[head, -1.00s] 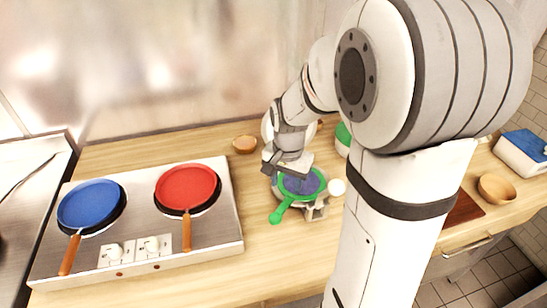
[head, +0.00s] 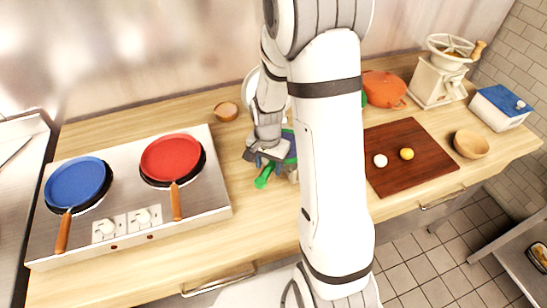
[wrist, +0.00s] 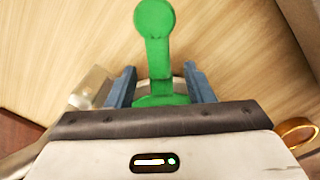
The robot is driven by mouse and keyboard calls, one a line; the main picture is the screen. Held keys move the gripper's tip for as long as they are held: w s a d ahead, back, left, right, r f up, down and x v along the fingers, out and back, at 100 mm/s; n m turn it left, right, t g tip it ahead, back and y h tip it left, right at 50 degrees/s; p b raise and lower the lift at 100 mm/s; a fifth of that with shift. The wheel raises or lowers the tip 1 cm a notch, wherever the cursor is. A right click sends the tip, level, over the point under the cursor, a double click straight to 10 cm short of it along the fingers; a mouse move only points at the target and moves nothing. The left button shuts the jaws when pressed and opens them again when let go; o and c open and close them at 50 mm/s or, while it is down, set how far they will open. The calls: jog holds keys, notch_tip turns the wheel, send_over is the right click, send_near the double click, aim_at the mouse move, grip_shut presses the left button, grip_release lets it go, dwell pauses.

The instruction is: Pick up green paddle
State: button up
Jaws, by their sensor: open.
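The green paddle (head: 264,177) is on the wooden counter, mostly hidden behind my gripper and arm in the head view. In the wrist view the paddle's green handle (wrist: 157,50) points away from my gripper, with a rounded end. My gripper (wrist: 153,88) is open. Its two blue-grey fingers stand on either side of the base of the handle, where it meets the wider green part. Whether the fingers touch it cannot be told. In the head view my gripper (head: 266,160) is right above the paddle.
A steel stove (head: 215,200) with a blue pan (head: 77,182) and a red pan (head: 170,157) stands left. A small wooden bowl (head: 226,111) is behind my gripper. A cutting board (head: 405,180) with two small balls, an orange pot (head: 384,88) and a grinder (head: 437,80) are right.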

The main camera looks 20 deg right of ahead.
jog(key=c, duration=1)
jog(key=shift+r, duration=0.1)
